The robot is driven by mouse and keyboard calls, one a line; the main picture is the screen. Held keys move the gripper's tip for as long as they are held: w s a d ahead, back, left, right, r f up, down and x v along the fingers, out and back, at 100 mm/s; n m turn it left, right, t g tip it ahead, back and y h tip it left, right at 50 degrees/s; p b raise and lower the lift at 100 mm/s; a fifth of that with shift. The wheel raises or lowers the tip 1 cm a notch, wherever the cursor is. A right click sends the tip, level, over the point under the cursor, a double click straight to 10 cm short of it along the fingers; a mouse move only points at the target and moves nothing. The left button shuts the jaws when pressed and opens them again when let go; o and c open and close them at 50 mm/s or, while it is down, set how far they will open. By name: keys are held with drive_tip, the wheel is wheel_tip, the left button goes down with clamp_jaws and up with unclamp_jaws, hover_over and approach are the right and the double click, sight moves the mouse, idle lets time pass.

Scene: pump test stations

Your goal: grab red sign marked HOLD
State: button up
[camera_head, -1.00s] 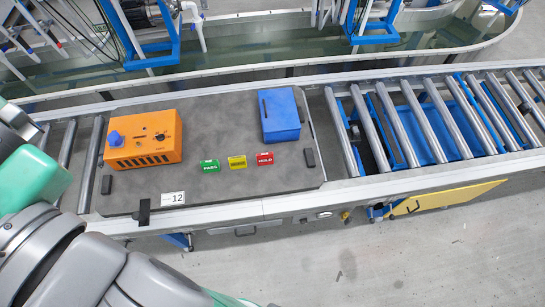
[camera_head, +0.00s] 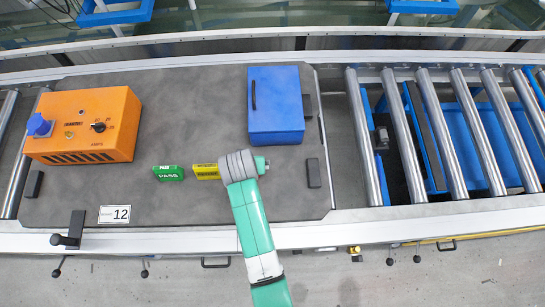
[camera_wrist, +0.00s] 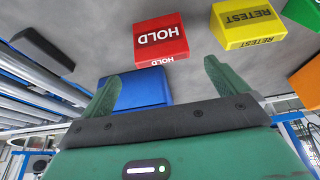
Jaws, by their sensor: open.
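The red sign marked HOLD (camera_wrist: 160,40) stands on the grey mat in the wrist view, ahead of my gripper (camera_wrist: 161,84). My gripper's two green fingers are spread apart with nothing between them, and the sign is beyond their tips, roughly centred. In the head view my arm covers the red sign, and the fingers cannot be made out there. The yellow RETEST sign (camera_wrist: 250,22) is beside the red one in the wrist view; it also shows in the head view (camera_head: 205,172), partly behind my arm.
A green PASS sign (camera_head: 168,173) stands left of the yellow one. A blue box (camera_head: 275,105) is behind the signs, and an orange box (camera_head: 85,125) is at left. A dark block (camera_head: 313,173) lies right of my arm. Rollers (camera_head: 405,135) run off to the right.

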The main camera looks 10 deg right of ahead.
drive_tip(key=f, duration=0.1)
drive_tip(key=f+b, duration=0.1)
drive_tip(key=shift+w+a+f, duration=0.1)
drive_tip(key=shift+w+f, duration=0.15)
drive_tip(key=shift+f, duration=0.1)
drive_tip(key=b+x, duration=0.2)
drive_tip(key=x, duration=0.3)
drive_tip(key=shift+w+b, duration=0.15)
drive_tip(key=shift+b, duration=0.2)
drive_tip(key=shift+c, duration=0.2)
drive_tip(key=c, duration=1)
